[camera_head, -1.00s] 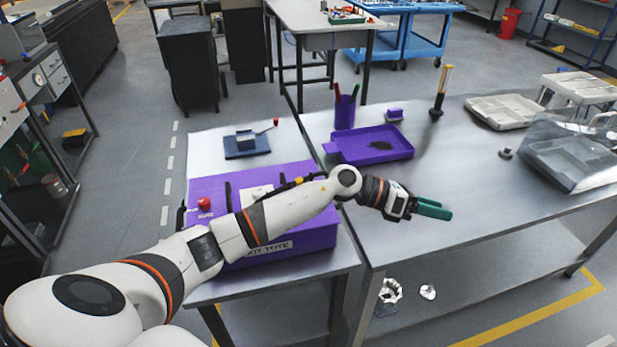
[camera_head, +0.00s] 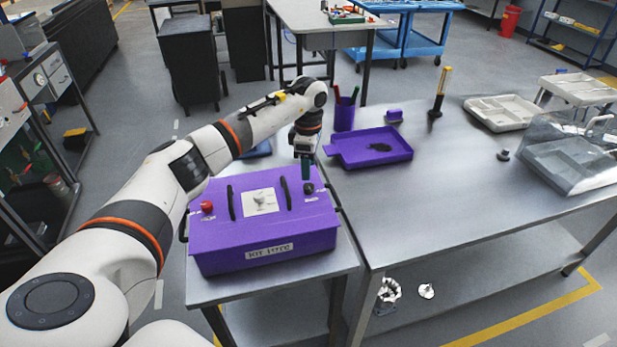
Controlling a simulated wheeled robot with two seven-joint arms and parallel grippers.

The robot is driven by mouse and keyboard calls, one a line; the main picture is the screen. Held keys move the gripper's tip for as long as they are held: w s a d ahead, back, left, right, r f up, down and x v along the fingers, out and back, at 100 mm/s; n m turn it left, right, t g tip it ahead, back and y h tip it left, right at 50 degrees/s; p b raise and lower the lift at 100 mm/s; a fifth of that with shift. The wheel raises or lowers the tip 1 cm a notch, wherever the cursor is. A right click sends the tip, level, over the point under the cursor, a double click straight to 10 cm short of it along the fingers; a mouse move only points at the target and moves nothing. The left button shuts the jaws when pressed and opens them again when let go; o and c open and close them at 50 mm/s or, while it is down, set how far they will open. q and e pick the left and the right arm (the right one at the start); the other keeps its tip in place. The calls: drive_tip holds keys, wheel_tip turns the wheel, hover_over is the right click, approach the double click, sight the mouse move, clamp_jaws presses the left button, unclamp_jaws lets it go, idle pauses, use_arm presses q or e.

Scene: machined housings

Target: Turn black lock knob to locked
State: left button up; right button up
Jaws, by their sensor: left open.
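A purple kit box (camera_head: 215,240) with a label on its front stands on the near left metal table. The black lock knob (camera_head: 309,188) sits on the right part of its lid. A red knob (camera_head: 207,206) is at the lid's left, with two black handles and a white plate (camera_head: 259,202) between them. My left gripper (camera_head: 306,177) points down with its green fingers just above and behind the black knob. It is open, and I cannot tell whether the fingers touch the knob. My right gripper is not in view.
A purple tray (camera_head: 400,150), a purple pen cup (camera_head: 344,118) and a yellow-and-black tool (camera_head: 438,95) stand on the right table (camera_head: 430,210). A clear case (camera_head: 570,160) is at its right end. The right table's near part is bare.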

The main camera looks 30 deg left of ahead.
sight(308, 186)
use_arm(q)
wheel_tip(308, 186, down, 6)
drive_tip(key=shift+f+p, duration=0.15)
drive_tip(key=shift+p, duration=0.7)
drive_tip(key=c, duration=1)
